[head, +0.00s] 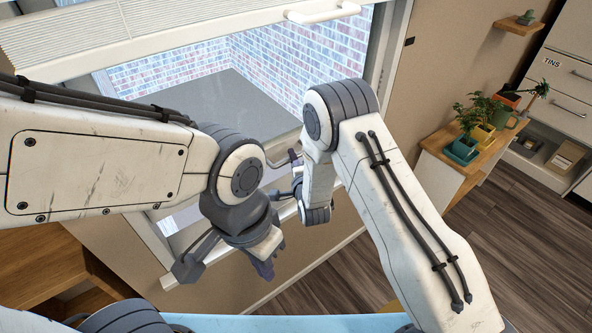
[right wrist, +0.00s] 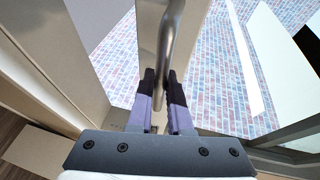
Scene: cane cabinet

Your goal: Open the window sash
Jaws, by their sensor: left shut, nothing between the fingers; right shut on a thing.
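The window (head: 386,45) fills the back of the head view. A pale rail (head: 215,38) with a white bar handle (head: 322,13) crosses its top. My right gripper (head: 294,158) is at the window's lower part, largely hidden behind my arm. In the right wrist view, its dark-tipped fingers (right wrist: 163,92) are shut on a grey metal bar handle (right wrist: 172,38), with a pale rail (right wrist: 149,35) behind it. I cannot tell how far the sash stands open. My left gripper (head: 265,268) is shut and empty, low in front of the wall below the window.
A brick wall (head: 270,70) and a grey surface (head: 235,105) show through the window. At the right, potted plants (head: 470,135) stand on a wooden-topped cabinet (head: 440,155). A wooden desk (head: 40,265) is at the lower left. Floor (head: 440,235) at the right is clear.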

